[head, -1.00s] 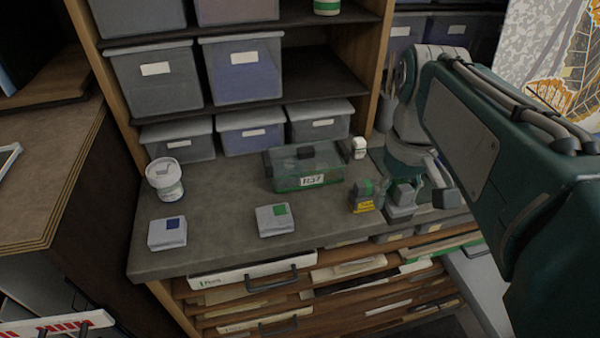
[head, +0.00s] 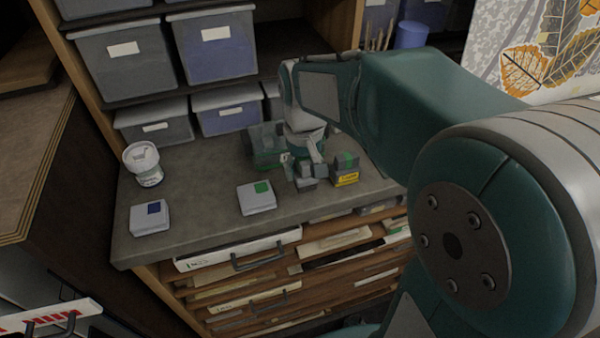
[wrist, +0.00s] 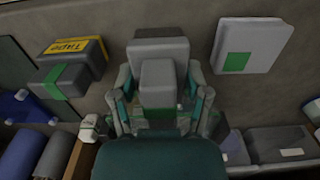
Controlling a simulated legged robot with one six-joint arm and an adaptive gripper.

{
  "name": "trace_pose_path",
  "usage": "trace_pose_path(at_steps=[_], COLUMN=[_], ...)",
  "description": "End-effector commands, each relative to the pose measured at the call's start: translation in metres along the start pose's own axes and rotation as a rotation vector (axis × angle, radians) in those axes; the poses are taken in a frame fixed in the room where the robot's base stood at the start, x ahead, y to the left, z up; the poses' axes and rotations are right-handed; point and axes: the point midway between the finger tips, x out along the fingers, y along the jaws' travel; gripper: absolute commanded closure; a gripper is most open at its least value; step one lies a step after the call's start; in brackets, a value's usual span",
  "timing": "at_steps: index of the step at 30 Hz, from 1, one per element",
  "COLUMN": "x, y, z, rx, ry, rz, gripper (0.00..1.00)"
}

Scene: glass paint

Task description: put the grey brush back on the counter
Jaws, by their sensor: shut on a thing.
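My gripper (head: 303,172) is over the front part of the grey counter (head: 205,172). In the wrist view my gripper (wrist: 160,80) is shut on a grey blocky thing, which I take to be the grey brush (wrist: 158,50). The brush also shows in the head view (head: 306,184), low at the fingertips. It is between the pad with a green square (head: 257,198) and a grey block with a green band and yellow label (head: 345,170), apart from both. I cannot tell whether it touches the counter.
A pad with a blue square (head: 150,218) and a white tub (head: 144,164) stand at the left. A clear green box (head: 265,150) is behind my gripper, partly hidden. Storage bins (head: 226,108) line the back.

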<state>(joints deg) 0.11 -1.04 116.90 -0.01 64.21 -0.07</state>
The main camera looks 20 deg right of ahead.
Motion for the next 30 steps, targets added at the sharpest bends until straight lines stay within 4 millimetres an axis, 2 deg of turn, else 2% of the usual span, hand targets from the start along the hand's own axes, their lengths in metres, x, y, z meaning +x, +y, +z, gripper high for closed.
trace_pose_path(at_steps=[3,6,17,18,19,20,30], x=[0.02,0.03,0.034,0.034,0.034,0.034,0.034], y=[-0.001,-0.001,0.0,-0.001,-0.001,-0.001,-0.001], z=[0.0,-0.001,-0.001,-0.001,-0.001,-0.001,-0.001], rx=[0.0,0.0,0.0,0.0,0.0,0.0,-0.001], ry=[-0.006,-0.003,-0.002,-0.001,-0.001,-0.001,-0.001], rz=[0.0,0.0,-0.001,0.0,0.0,0.0,0.0], gripper=[0.96,0.96,0.96,0.26,0.12,0.05,0.05])
